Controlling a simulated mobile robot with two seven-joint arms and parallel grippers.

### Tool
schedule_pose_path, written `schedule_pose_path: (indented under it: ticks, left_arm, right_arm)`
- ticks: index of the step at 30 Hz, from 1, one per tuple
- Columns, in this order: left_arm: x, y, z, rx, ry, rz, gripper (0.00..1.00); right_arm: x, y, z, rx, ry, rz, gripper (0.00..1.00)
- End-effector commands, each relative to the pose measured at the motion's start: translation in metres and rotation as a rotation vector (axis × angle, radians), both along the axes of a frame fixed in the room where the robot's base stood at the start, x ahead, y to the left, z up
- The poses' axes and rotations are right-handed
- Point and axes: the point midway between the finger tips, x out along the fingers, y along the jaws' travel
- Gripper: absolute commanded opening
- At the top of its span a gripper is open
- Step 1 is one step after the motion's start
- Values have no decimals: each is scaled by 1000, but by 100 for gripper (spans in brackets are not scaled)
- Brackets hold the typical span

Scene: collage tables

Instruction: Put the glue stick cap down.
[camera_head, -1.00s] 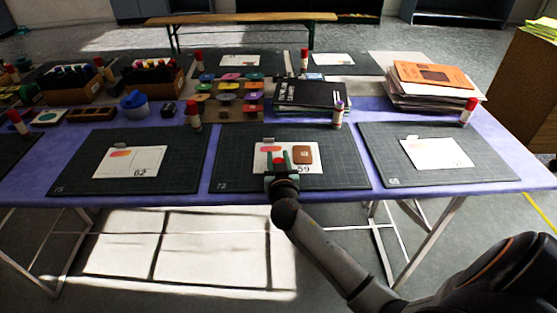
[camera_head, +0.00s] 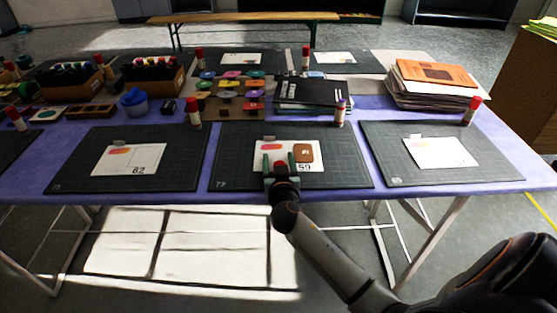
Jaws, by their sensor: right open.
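The red glue stick cap (camera_head: 280,164) shows between the spread fingers of my right gripper (camera_head: 279,162), low over the front edge of the middle cutting mat (camera_head: 235,165). The fingers stand apart on either side of it. I cannot tell exactly how the cap rests. An uncapped glue stick with a purple tip (camera_head: 340,112) stands upright at the mat's back right. My left gripper is out of view.
A white card (camera_head: 312,146) with a brown patch lies just beyond the gripper. Behind the mat are dark books (camera_head: 310,93) and several coloured pads (camera_head: 230,84). Other mats with cards lie left and right (camera_head: 440,170). A paper stack (camera_head: 430,90) stands at back right.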

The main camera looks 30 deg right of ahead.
Motion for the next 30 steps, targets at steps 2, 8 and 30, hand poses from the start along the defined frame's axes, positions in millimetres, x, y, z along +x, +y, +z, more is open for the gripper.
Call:
schedule_pose_path:
  ticks: [2,8,30]
  left_arm:
    - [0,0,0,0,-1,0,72]
    - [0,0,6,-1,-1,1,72]
    - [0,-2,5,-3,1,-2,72]
  right_arm:
    - [0,0,0,-1,0,0,67]
    - [0,0,5,-1,0,0,67]
    - [-101,55,23,0,1,0,67]
